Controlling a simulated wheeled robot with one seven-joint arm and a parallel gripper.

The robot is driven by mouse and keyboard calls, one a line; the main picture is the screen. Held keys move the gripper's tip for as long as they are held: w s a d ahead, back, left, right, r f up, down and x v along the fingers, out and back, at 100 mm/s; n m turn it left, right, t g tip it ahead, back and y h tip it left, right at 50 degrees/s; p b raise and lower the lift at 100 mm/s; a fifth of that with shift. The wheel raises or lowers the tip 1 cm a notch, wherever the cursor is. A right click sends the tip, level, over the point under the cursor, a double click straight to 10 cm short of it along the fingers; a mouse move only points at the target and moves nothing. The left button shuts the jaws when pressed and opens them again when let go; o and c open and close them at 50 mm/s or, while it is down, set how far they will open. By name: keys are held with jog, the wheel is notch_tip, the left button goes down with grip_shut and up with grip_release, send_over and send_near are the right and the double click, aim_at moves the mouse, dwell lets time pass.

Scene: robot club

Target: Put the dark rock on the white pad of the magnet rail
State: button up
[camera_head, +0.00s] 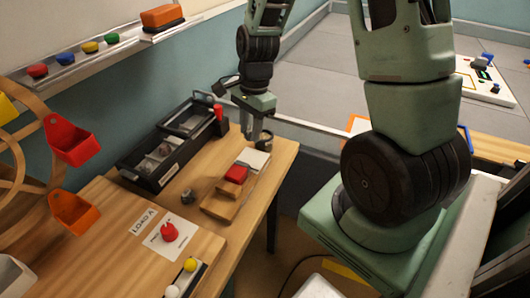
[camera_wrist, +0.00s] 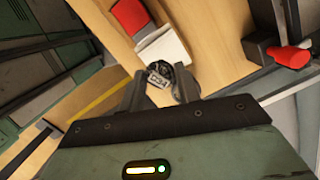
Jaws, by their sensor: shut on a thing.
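My gripper (camera_head: 257,137) is low over the far end of the wooden table, just beyond the magnet rail. The magnet rail (camera_head: 219,206) is a wooden strip bearing a red block (camera_head: 236,173) and a white pad (camera_head: 254,159). The white pad (camera_wrist: 167,50) lies just past my fingertips in the wrist view and looks empty.
A grey rock (camera_head: 187,196) lies left of the rail. A black case (camera_head: 151,178) with pale rocks stands along the wall.

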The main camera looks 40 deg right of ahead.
aim_at(250, 161)
notch_tip(250, 161, down, 8)
dwell(0.4)
jog(key=shift+f, duration=0.1)
jog(key=o, duration=1)
jog(key=shift+b, duration=0.3)
jog(key=shift+o, duration=0.2)
